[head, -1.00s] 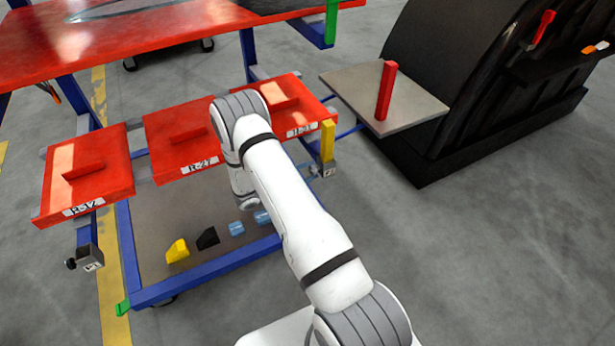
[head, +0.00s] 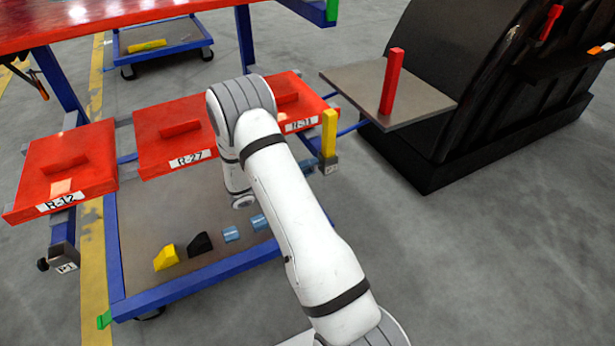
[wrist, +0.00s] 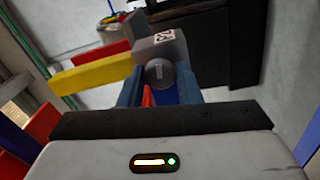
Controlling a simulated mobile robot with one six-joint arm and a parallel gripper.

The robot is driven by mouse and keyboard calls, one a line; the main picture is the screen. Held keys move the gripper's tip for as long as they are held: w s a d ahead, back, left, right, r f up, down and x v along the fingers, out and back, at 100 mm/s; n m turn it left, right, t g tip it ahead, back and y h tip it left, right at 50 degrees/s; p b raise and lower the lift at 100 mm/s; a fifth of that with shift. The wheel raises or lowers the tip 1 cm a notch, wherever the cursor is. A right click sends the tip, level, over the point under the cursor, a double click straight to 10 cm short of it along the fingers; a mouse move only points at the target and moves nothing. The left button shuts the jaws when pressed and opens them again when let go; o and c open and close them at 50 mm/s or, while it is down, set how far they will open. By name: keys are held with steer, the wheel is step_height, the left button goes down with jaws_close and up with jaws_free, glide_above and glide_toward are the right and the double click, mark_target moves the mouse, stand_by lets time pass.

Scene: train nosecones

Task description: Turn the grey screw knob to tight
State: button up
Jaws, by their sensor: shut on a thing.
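The grey screw knob (wrist: 160,73) is a dark grey round disc in the wrist view. It sits against a light grey block (wrist: 160,45) with a printed code. My gripper (wrist: 159,88) has one blue finger on each side of the knob and is shut on it. A yellow bar (wrist: 92,73) runs left from the block. In the head view the block (head: 328,166) is below the upright yellow bar (head: 329,133). I cannot tell how tight the knob is.
Red panels R-12 (head: 30,190), R-27 (head: 160,160) and R-11 (head: 315,103) sit on the blue-framed cart (head: 190,290). Its lower shelf holds small blocks. A second block with a dark knob (head: 42,265) is at left. A grey plate (head: 430,100) and black nosecone (head: 470,90) stand right.

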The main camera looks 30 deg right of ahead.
steer(key=m+b, duration=0.2)
steer(key=b, duration=0.1)
steer(key=m+b, duration=0.2)
steer(key=m, duration=0.1)
steer(key=m+b, duration=0.2)
steer(key=b, duration=0.1)
steer(key=shift+f+b, duration=0.3)
steer(key=shift+b, duration=0.05)
steer(key=m, duration=0.8)
steer(key=shift+r+m, duration=0.2)
steer(key=shift+m, duration=0.1)
steer(key=o, duration=1)
steer(key=shift+c, duration=0.2)
steer(key=shift+r, duration=0.1)
steer(key=a+p, duration=0.2)
steer(key=a, duration=0.6)
steer(key=shift+s, duration=0.15)
